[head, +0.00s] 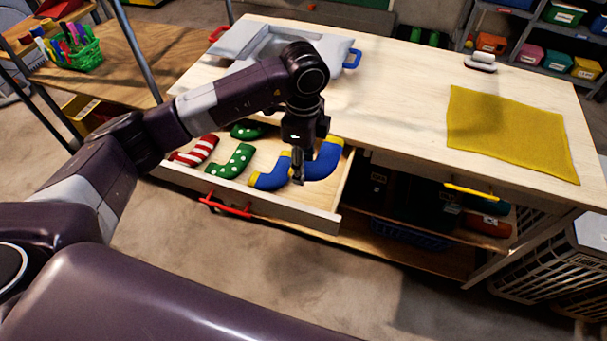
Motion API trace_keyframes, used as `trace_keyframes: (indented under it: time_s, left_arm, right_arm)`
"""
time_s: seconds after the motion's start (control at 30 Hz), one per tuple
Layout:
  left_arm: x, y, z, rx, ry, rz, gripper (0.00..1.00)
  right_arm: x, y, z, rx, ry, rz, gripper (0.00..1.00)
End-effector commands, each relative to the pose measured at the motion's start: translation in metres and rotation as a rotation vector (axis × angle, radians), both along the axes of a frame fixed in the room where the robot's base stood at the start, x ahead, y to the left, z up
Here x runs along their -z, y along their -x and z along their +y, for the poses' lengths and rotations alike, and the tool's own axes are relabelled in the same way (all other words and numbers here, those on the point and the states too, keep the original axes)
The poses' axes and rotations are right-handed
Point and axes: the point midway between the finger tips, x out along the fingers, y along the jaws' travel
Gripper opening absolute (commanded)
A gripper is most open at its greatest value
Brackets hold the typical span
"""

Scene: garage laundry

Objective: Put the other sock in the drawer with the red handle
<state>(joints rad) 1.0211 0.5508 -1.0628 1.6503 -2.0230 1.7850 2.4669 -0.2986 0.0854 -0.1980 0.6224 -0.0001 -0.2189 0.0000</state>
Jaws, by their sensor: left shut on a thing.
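The drawer with the red handle (228,205) is pulled open at the table's front left. In it lie a red-and-white striped sock (196,151), a green sock with white dots (231,162), another green sock (247,130) further back, and a blue sock with yellow ends (271,176). My left gripper (299,176) points down over the right part of this drawer, shut on a second blue sock with yellow ends (325,160). I cannot tell whether this sock touches the drawer floor. The fingertips partly hide the blue socks' edges. My right gripper is not in view.
A grey tray-like thing (240,38) with red and blue handles stands on the table (400,110). A yellow cloth (510,133) lies at the right. A yellow handle (468,189) shows on the table's front right. A white basket (570,250) stands on the floor there.

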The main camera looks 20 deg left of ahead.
Motion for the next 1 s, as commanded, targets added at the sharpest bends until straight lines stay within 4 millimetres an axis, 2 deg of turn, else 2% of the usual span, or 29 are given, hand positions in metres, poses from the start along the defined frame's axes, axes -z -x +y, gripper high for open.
trace_keyframes:
  time_s: [0.17,0.47,1.0]
  left_arm:
    - [0.011,-0.001,0.0,-0.002,0.0,-0.001,0.16]
    - [0.049,0.0,0.0,-0.001,-0.001,0.001,0.16]
    - [0.061,-0.001,0.0,-0.001,0.0,-0.001,0.16]
  right_arm:
    - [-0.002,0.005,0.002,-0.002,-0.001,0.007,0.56]
    - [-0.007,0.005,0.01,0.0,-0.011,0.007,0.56]
    - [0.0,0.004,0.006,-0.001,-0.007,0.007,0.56]
